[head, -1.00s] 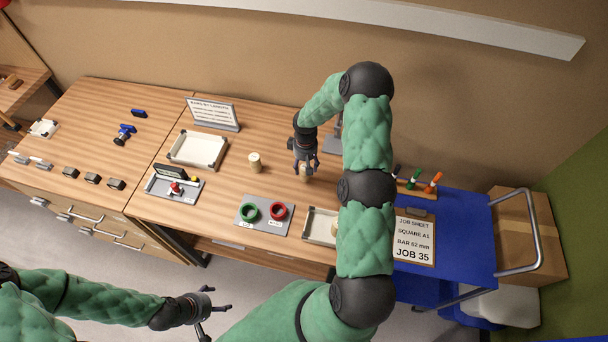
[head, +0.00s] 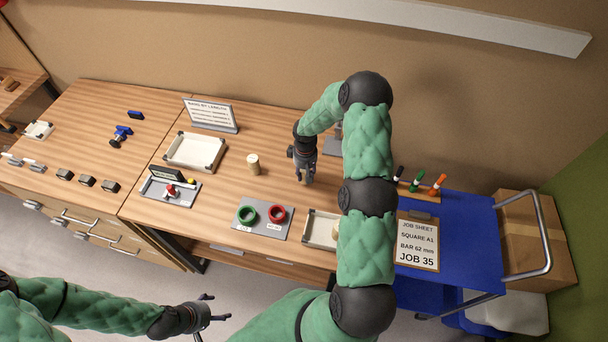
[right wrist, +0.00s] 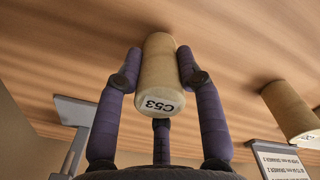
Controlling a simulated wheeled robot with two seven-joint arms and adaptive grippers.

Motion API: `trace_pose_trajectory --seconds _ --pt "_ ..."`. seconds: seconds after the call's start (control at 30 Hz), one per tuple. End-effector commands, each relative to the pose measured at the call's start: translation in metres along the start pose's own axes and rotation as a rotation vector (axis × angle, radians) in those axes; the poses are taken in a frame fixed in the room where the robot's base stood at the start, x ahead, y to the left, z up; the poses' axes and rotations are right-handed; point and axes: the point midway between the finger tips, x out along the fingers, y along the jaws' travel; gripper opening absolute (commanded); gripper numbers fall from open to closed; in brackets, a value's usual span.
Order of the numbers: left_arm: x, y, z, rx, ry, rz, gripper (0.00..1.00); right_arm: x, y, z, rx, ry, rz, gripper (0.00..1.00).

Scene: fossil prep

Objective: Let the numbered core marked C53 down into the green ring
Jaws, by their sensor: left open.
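The core marked C53 (right wrist: 160,80) is a pale tan cylinder; its numbered end faces the camera in the right wrist view. My right gripper (head: 304,180) has its fingers against both sides of this core, with a third finger below it in the wrist view. I cannot tell whether the core touches the table. The green ring (head: 247,205) lies on a grey board, to the left and front of my right gripper, with its middle empty. My left gripper (head: 219,307) is open and empty, low in the head view, off the table.
A red ring (head: 277,206) sits beside the green one on the grey board (head: 262,233). Another pale core (head: 253,164) stands left of my right gripper; it also shows in the wrist view (right wrist: 288,108). White trays (head: 168,155) and a sign (head: 210,115) stand farther left.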

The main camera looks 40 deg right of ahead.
Motion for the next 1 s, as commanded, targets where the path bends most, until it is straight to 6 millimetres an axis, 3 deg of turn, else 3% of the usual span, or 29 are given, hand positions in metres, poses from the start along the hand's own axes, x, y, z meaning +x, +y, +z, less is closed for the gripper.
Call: trace_pose_trajectory --seconds 0.17,1.0 --pt "-0.001 0.001 0.000 0.000 0.000 0.000 0.75 -0.003 0.000 0.000 0.000 0.000 0.000 0.00" --pt "-0.025 0.009 0.001 0.000 0.000 0.000 0.75 -0.059 0.000 0.000 0.000 0.001 0.000 0.00"
